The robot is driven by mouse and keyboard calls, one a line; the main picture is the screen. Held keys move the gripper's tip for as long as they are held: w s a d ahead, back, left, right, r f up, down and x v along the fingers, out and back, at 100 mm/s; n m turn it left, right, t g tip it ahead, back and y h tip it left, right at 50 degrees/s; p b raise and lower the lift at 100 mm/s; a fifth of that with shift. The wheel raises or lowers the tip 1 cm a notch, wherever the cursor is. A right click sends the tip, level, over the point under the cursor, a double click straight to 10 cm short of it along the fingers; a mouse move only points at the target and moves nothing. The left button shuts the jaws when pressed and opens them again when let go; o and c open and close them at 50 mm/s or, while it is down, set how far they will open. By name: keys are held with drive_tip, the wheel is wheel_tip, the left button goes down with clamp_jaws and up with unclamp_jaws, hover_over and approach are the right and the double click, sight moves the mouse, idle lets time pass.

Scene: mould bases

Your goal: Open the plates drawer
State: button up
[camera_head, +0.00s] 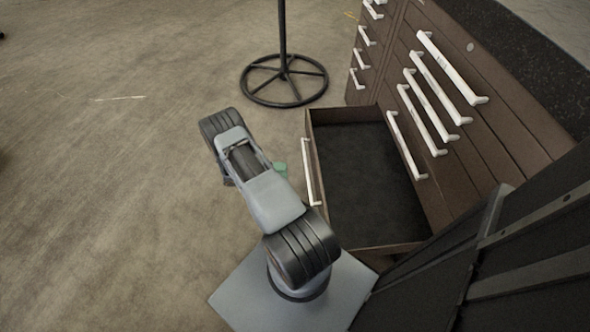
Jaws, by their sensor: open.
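A brown drawer (374,249) of the cabinet stands pulled out, and its dark floor is bare. Its white bar handle (312,172) is on the front panel at the left. Other drawers above it are shut, with white bar handles (405,147) on their fronts. I cannot read any label, so I cannot tell which is the plates drawer. My arm is folded to the left of the open drawer. Its links hide what lies below them, and my gripper's fingers do not show. A small green part shows beside the arm, close to the drawer front.
A dark speckled worktop (515,50) tops the cabinet (480,120). A black stand with a round spoked foot (284,82) is on the floor beyond the open drawer. The concrete floor at the left is clear.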

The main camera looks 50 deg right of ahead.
drive_tip(key=v, duration=0.6)
drive_tip(key=shift+a, duration=0.2)
drive_tip(key=shift+w, duration=0.1)
drive_tip(key=s+a+f+m+y, duration=0.1)
drive_tip(key=s+a+m+y, duration=0.25)
drive_tip(key=m, duration=0.55)
drive_tip(key=s+a+r+m+t+y+p, duration=0.1)
drive_tip(key=a+r+m+t+y+p, duration=0.2)
drive_tip(key=r, duration=1.6)
drive_tip(key=s+a+r+m+t+y+p, duration=0.1)
drive_tip(key=a+r+m+t+y+p, duration=0.2)
drive_tip(key=a+r+m+t+p, duration=0.5)
drive_tip(key=s+a+r+m+t+y+p, duration=0.2)
drive_tip(key=a+r+m+t+p, duration=0.3)
drive_tip(key=r+p, duration=0.9)
wheel_tip(320, 180, up, 17)
drive_tip(key=shift+a+r+m+t+y, duration=0.1)
drive_tip(key=shift+a+m+t+y, duration=0.25)
drive_tip(key=shift+m+y, duration=0.4)
